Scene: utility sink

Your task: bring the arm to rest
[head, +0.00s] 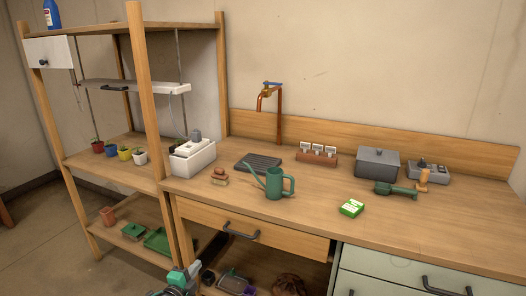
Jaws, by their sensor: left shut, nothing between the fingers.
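My left gripper (186,273) is at the bottom edge of the head view, left of centre. It is grey with teal parts, and only its top end shows. It is shut and empty, apart from the bench, in front of the lower shelf area below the drawer. The rest of my left arm is cut off by the frame. My right gripper is not in view.
A shelf rack with small pots stands left. Drawer handles (240,232) jut out. Floor at left is clear.

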